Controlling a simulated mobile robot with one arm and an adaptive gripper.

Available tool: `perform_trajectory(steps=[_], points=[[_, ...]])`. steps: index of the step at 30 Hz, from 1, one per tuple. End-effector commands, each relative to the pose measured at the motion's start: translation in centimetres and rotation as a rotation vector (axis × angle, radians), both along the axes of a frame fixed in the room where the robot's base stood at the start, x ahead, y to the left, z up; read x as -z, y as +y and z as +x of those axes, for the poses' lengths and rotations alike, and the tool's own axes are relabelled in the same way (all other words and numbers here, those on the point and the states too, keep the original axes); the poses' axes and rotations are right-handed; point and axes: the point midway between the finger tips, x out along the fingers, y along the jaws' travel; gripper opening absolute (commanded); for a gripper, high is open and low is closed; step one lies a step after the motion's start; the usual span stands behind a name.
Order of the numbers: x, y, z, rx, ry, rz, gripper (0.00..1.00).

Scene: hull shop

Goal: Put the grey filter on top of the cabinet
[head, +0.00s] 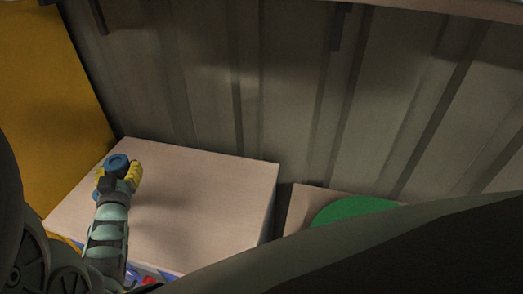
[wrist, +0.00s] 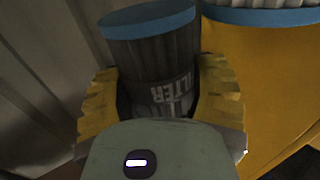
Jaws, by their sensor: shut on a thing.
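The grey filter (wrist: 150,52) is a dark grey cylinder with a blue end and pale upside-down lettering. It is between the yellow fingers of my gripper (wrist: 160,88), which is shut on it. In the head view my gripper (head: 119,174) is over the left part of a pale flat top (head: 205,205), which may be the cabinet's. Only the blue end of the filter (head: 118,160) shows clearly there. I cannot tell whether the filter touches the top.
A yellow panel (head: 45,90) stands left of the pale top. A ribbed grey wall (head: 290,90) rises behind. A green disc (head: 352,209) lies on a second pale surface (head: 302,200) to the right, past a dark gap. The middle of the pale top is clear.

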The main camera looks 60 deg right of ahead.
Motion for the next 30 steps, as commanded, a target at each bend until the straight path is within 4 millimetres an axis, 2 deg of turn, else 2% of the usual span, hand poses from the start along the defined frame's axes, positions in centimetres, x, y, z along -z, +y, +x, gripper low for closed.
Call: perform_trajectory(steps=[1,2,10,19,24,26,30], points=[[-0.1,0.0,0.1,-0.001,-0.002,-0.001,0.21],[-0.1,0.1,0.1,-0.002,-0.001,-0.001,0.66],[-0.1,0.1,0.1,-0.003,-0.001,-0.001,0.94],[-0.3,0.1,0.1,-0.003,-0.001,-0.001,0.94],[-1.9,0.1,0.1,-0.003,-0.001,0.000,0.94],[-1.2,0.6,-0.5,-0.003,-0.001,0.002,0.94],[-1.0,1.9,-1.9,-0.004,0.002,0.004,0.94]])
